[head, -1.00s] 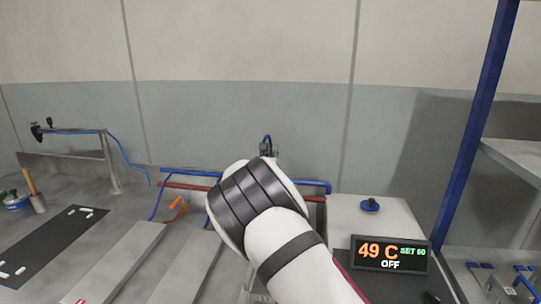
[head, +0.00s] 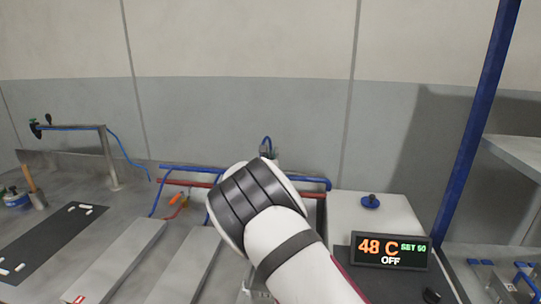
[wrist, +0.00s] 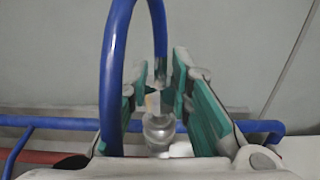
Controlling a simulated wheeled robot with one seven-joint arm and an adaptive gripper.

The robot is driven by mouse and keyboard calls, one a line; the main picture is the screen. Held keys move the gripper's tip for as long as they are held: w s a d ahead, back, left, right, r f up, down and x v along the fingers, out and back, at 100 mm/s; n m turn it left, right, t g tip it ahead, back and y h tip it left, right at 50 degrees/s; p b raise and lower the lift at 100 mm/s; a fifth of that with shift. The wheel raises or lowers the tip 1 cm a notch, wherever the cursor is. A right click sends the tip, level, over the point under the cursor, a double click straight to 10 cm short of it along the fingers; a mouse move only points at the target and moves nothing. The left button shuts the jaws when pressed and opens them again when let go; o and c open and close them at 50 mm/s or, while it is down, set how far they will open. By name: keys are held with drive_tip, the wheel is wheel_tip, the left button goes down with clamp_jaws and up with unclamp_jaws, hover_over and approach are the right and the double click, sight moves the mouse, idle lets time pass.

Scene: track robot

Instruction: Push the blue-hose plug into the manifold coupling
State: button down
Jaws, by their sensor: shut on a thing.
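The blue hose (wrist: 114,80) loops up and over in the wrist view, its end running down between my fingers. My gripper (wrist: 160,92) has green-lined fingers closed around the plug (wrist: 154,102) at the hose end. A shiny round metal fitting (wrist: 158,130), apparently the manifold coupling, shows directly below the plug. I cannot tell whether the plug is seated in it.
A blue pipe (head: 205,170) and a red pipe (head: 185,182) run along the back of the bench. Flat grey plates lie left of my arm.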

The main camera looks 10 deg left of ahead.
drive_tip(key=shift+f, duration=0.6)
drive_tip(key=c, duration=1.4)
unclamp_jaws()
drive_tip(key=shift+o, duration=0.2)
drive_tip(key=shift+s, duration=0.1)
drive_tip(key=s, duration=1.1)
drive_tip(key=shift+s+a, duration=0.2)
drive_tip(key=shift+s, duration=0.2)
